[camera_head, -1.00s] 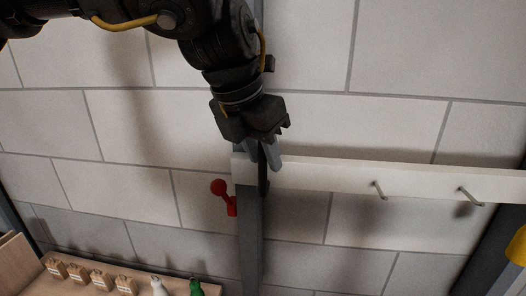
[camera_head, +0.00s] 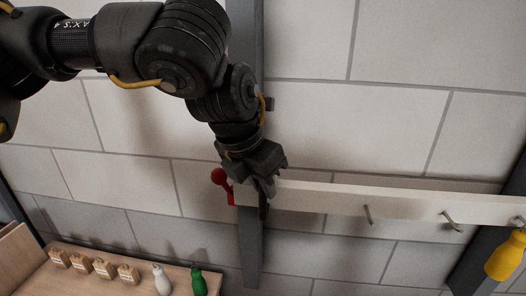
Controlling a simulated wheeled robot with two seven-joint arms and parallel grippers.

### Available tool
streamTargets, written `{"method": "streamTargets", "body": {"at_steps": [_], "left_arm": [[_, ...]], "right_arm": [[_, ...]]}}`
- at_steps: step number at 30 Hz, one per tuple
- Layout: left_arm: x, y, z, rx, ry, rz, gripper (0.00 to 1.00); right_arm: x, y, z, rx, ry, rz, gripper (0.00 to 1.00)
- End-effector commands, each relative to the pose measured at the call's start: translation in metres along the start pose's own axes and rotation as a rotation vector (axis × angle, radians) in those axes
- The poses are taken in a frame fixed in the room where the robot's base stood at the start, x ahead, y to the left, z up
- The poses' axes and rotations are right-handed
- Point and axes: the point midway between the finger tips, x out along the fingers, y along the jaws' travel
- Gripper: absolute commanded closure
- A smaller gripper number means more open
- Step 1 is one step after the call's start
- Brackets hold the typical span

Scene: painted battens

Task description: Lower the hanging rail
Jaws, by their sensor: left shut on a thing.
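The hanging rail (camera_head: 330,198) is a long cream batten with metal hooks, running across the wall from the middle to the right edge. My left gripper (camera_head: 264,197) is shut on the rail near its left end, with its fingers pointing down over it. A red knobbed lever (camera_head: 218,177) shows just left of that end, partly behind the rail or post. A yellow bottle-shaped thing (camera_head: 505,258) is under the rightmost visible hook and appears to hang from it. The rail's right end is out of view. My right gripper is not in view.
A dark upright post (camera_head: 250,255) stands behind the rail's left end, and another (camera_head: 482,262) at the right. A wooden shelf (camera_head: 100,290) at lower left holds several tan blocks (camera_head: 80,264), a white bottle (camera_head: 162,280) and a green bottle (camera_head: 198,283).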

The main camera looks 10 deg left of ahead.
Motion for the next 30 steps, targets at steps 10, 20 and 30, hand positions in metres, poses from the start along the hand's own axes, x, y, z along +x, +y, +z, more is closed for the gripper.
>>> {"method": "streamTargets", "body": {"at_steps": [10,20,30], "left_arm": [[0.106,0.0,-0.046,0.001,0.01,-0.003,1.0],[0.166,0.001,-0.07,0.001,0.004,-0.001,1.0],[0.181,0.001,-0.076,0.002,0.002,0.001,1.0]], "right_arm": [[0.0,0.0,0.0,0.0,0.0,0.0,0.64],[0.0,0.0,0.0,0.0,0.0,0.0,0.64],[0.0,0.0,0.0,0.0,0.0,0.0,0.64]]}}
